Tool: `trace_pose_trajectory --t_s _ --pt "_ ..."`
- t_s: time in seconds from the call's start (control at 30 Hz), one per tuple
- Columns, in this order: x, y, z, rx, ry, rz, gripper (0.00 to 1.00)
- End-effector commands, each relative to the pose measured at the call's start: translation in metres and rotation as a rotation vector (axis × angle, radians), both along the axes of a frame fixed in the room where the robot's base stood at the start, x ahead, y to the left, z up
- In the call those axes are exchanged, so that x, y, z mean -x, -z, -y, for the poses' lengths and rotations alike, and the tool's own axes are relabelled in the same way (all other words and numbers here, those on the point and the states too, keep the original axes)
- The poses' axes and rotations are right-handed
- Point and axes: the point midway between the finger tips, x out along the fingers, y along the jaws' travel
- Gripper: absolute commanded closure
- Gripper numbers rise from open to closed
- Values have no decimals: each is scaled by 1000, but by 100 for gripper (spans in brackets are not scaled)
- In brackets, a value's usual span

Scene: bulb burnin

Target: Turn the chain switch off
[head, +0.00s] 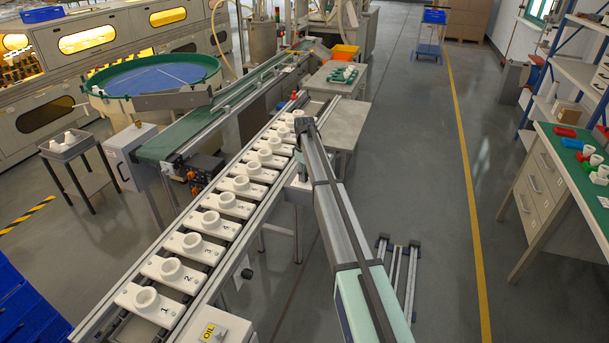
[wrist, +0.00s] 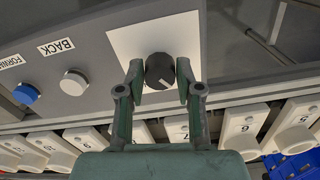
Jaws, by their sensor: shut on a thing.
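A black rotary knob (wrist: 159,71) sits on a white plate (wrist: 130,38) on a grey panel in the wrist view. I take it for the chain switch. A short white mark shows on its lower part; I cannot tell which setting it stands at. My gripper (wrist: 160,80) has one green finger on each side of the knob and is shut on it. In the head view my arm hides the knob and panel, and the gripper cannot be made out clearly. The chain conveyor (head: 226,221) carries numbered white holders with round sockets.
On the same panel are a white button (wrist: 73,82) by the label BACK and a blue button (wrist: 26,93) by a partly cut-off label. Numbered holders (wrist: 245,122) lie close below the gripper in the wrist view. A workbench (head: 560,190) stands right, beyond open floor.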

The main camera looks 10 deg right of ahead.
Motion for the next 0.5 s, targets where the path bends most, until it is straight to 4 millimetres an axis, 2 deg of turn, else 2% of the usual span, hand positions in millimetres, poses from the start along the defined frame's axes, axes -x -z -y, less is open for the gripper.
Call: trace_pose_trajectory --t_s 0.07,0.1,0.17,0.5 --pt "0 1 0 -1 -1 -1 100" --pt "0 1 0 -1 -1 -1 58" --pt "0 0 0 0 -1 0 40" --pt "0 -1 0 0 1 0 40"
